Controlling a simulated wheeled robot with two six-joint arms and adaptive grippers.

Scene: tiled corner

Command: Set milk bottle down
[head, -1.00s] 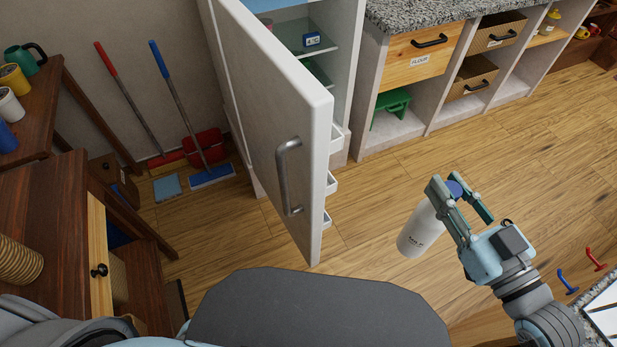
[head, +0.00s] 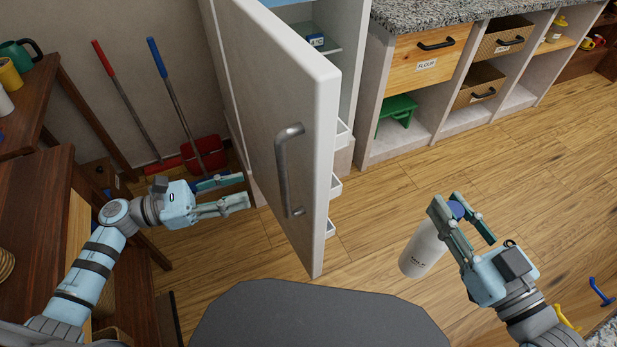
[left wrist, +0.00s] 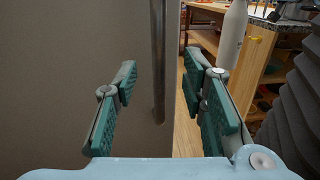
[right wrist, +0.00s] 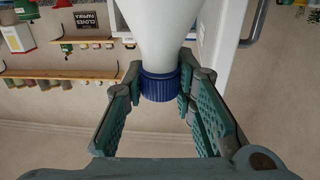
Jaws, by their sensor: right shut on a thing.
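The white milk bottle (head: 422,252) with a blue cap is held in my right gripper (head: 462,214), right of the fridge door. The right wrist view shows the fingers on both sides of the blue cap (right wrist: 160,86), with the white body (right wrist: 160,28) beyond it. The bottle hangs tilted in the head view, over the wooden floor. My left gripper (head: 234,191) is open and empty, left of the open fridge door (head: 262,120). In the left wrist view the door's metal handle (left wrist: 158,70) shows beyond and between the spread fingers.
The door's grey handle (head: 287,170) faces the left gripper. A fridge shelf (head: 325,47) shows behind the door. A counter with a FLOUR drawer (head: 428,60) stands at the back right.

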